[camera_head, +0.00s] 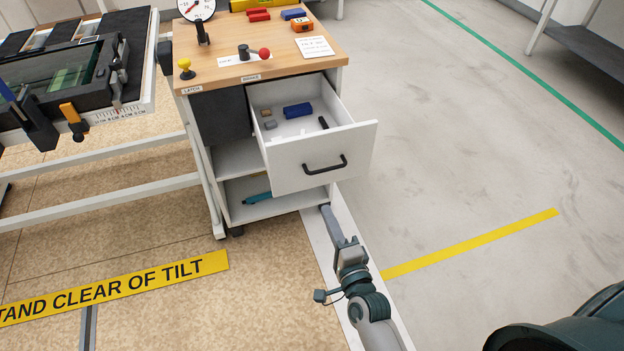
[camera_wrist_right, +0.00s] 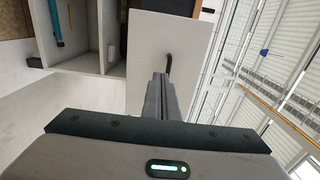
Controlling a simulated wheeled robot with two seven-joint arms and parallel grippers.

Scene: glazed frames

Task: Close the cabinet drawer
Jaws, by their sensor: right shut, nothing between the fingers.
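The white cabinet drawer (camera_head: 310,160) is pulled well out of the wooden-topped cabinet (camera_head: 188,100). Its front carries a black bar handle (camera_head: 325,165). Inside lie a blue block (camera_head: 297,110) and several small items. My right gripper (camera_head: 327,210) is shut and empty, below the drawer front in the head view. In the right wrist view, the shut fingers (camera_wrist_right: 160,82) point at the drawer front (camera_wrist_right: 150,50), and their tips overlap the lower end of the handle (camera_wrist_right: 169,62). I cannot tell whether they touch it. My left gripper is not in view.
Open shelves under the drawer hold a teal object (camera_head: 257,198). A tilting bench (camera_head: 85,75) stands to the left. Yellow floor tape (camera_head: 470,243) lies at the right, where the floor is clear. The cabinet top carries a red-knobbed lever (camera_head: 264,53) and a gauge (camera_head: 197,8).

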